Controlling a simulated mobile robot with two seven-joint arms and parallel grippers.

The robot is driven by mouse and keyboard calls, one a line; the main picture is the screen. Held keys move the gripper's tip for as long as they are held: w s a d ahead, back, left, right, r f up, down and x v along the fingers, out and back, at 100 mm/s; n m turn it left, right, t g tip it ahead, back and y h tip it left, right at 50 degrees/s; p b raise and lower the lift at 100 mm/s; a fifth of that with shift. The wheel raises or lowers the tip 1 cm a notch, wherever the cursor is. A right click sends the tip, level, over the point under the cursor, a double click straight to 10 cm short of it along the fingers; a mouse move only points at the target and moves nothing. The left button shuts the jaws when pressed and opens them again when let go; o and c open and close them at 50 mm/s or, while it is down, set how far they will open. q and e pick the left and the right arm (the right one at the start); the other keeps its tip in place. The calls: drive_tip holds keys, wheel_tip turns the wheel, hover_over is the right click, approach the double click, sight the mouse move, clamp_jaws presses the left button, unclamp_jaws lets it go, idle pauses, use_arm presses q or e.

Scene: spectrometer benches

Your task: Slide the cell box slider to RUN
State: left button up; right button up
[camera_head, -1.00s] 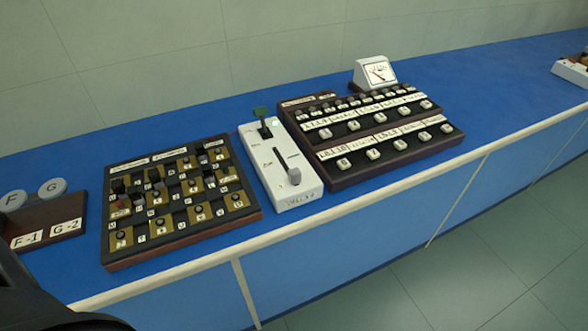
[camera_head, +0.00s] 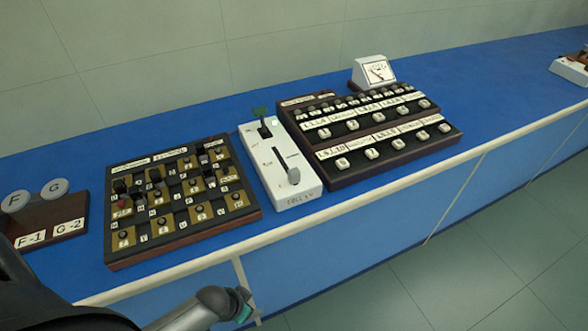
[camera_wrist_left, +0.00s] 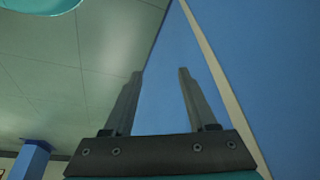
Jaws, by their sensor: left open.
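The white cell box (camera_head: 262,172) stands on the blue bench between two dark panels. Its grey slider knob (camera_head: 294,176) is at the near end of a dark slot. The marks beside the slot are too small to read. My left gripper (camera_head: 244,304) is low in the head view, in front of the bench and apart from the box. The left wrist view shows its two fingers (camera_wrist_left: 160,72) open and empty. My right gripper is not in view.
A dark panel with gold squares and knobs (camera_head: 180,232) is left of the box. The bench's pale front edge (camera_head: 350,203) runs between my gripper and the box.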

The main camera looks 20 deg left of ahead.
use_arm(q)
drive_tip(key=w+d+r+m+h+p, duration=0.1)
drive_tip(key=w+d+r+m+h, duration=0.2)
drive_tip(key=r, duration=0.8)
drive_tip(key=w+d+r+m+h, duration=0.1)
drive_tip(key=w+d+r+m, duration=0.2)
drive_tip(key=r, duration=0.8)
drive_tip(key=t+h, duration=0.1)
drive_tip(key=t, duration=0.2)
approach(294, 171)
drive_tip(key=v, duration=0.5)
drive_tip(key=shift+n, duration=0.4)
drive_tip(key=b+x, duration=0.2)
drive_tip(key=x, duration=1.3)
drive_tip(key=shift+b, duration=0.3)
drive_tip(key=shift+c, duration=0.2)
clamp_jaws()
